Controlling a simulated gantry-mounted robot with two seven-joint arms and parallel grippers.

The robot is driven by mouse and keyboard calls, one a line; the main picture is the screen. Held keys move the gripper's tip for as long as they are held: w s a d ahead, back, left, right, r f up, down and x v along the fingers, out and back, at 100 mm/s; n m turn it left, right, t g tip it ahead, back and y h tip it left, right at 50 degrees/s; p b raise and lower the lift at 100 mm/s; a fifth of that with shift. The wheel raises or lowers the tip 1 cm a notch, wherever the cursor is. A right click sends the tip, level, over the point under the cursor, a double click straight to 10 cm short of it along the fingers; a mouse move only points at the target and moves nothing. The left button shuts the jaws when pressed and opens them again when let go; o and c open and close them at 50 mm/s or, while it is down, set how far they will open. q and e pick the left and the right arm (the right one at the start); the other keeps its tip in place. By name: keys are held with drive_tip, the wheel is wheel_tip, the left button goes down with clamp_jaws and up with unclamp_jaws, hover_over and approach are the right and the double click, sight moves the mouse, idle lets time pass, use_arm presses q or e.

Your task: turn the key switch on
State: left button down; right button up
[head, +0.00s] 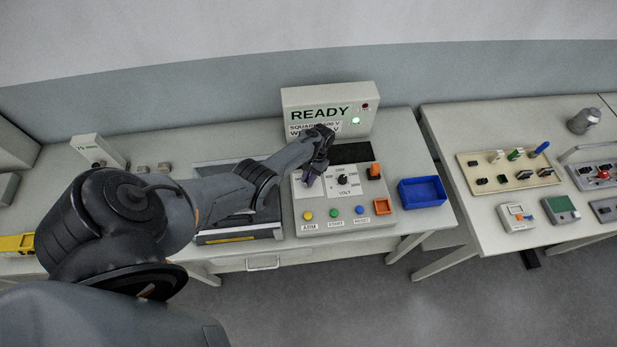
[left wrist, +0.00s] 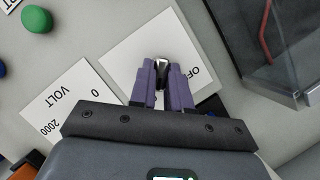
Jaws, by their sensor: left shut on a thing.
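The key switch (left wrist: 161,72) sits on a white label plate in the left wrist view, with part of the word "OFF" showing beside it. My left gripper (left wrist: 163,76) has its purple fingers closed around the key's small metal head. In the head view my left gripper (head: 312,175) reaches down onto the upper left of the grey control panel (head: 340,222), and the arm and fingers hide the key there. The key's exact angle is hard to tell. My right gripper is not in view.
The panel also has a VOLT knob (head: 343,180) and yellow, green and blue buttons. A READY display box (head: 330,97) stands behind it with a green light lit. A blue bin (head: 422,192) is at its right. A second table (head: 510,232) holds other devices.

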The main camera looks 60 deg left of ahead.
use_arm(q)
drive_tip(key=shift+f, duration=0.15)
idle(0.4)
drive_tip(key=c, duration=1.1)
unclamp_jaws()
drive_tip(key=shift+w+r, duration=0.1)
drive_tip(key=shift+r, duration=0.3)
drive_tip(key=p+v, duration=0.1)
drive_tip(key=v, duration=0.9)
